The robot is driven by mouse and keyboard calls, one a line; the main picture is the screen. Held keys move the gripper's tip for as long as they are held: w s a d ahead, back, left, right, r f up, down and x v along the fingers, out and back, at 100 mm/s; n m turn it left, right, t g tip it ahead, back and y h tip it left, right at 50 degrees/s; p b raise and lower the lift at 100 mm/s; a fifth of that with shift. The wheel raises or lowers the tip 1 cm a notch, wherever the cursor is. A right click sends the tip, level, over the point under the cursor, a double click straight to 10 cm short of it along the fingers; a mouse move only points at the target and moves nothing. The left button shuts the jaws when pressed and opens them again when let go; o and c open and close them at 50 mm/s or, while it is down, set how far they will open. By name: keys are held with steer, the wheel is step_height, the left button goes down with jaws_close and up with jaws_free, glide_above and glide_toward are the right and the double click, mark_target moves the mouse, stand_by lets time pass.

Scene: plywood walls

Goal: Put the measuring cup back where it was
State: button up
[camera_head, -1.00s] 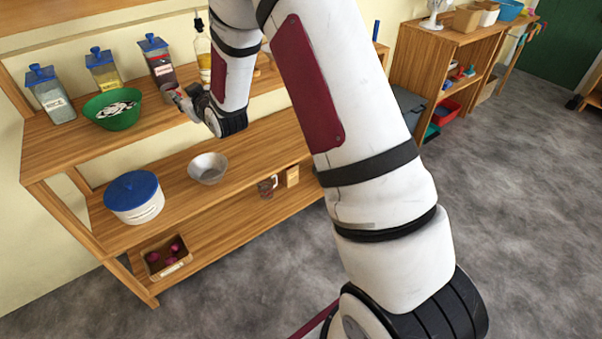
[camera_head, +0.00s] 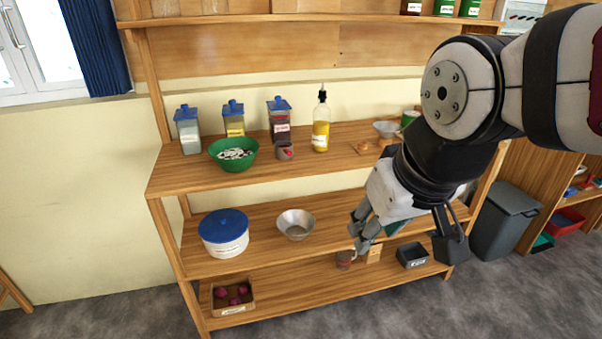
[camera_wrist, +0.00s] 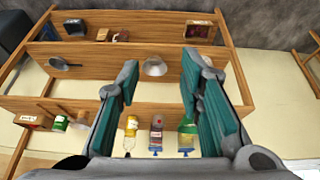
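A small grey cup with a red patch (camera_head: 285,151), which looks like the measuring cup, stands on the wooden top board (camera_head: 330,166). It is in front of the dark-red jar (camera_head: 280,122) and right of the green bowl (camera_head: 234,160). My gripper (camera_head: 362,232) is in front of the shelf unit, lower and to the right of the cup, apart from it. In the wrist view my gripper (camera_wrist: 158,84) has its two teal fingers spread wide with nothing between them. A brownish cup with a handle (camera_head: 346,258) is on the lowest board, partly beside my fingers.
A yellow bottle (camera_head: 321,128) stands right of the cup. The middle board holds a blue-lidded tub (camera_head: 224,235) and a metal bowl (camera_head: 296,224). Below are a box of dark-red items (camera_head: 232,296) and a dark tray (camera_head: 412,256). A grey bin (camera_head: 503,222) stands at the right.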

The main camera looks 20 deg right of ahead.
steer(key=s+g, duration=0.1)
steer(key=s, duration=0.7)
steer(key=shift+a+f+g, duration=0.15)
steer(key=shift+f+g, duration=0.25)
steer(key=shift+f, duration=0.05)
steer(key=shift+s, duration=0.1)
steer(key=shift+t, duration=0.5)
step_height(320, 180, up, 4)
steer(key=p, duration=0.3)
steer(key=shift+s+r, duration=0.1)
steer(key=shift+r, duration=0.1)
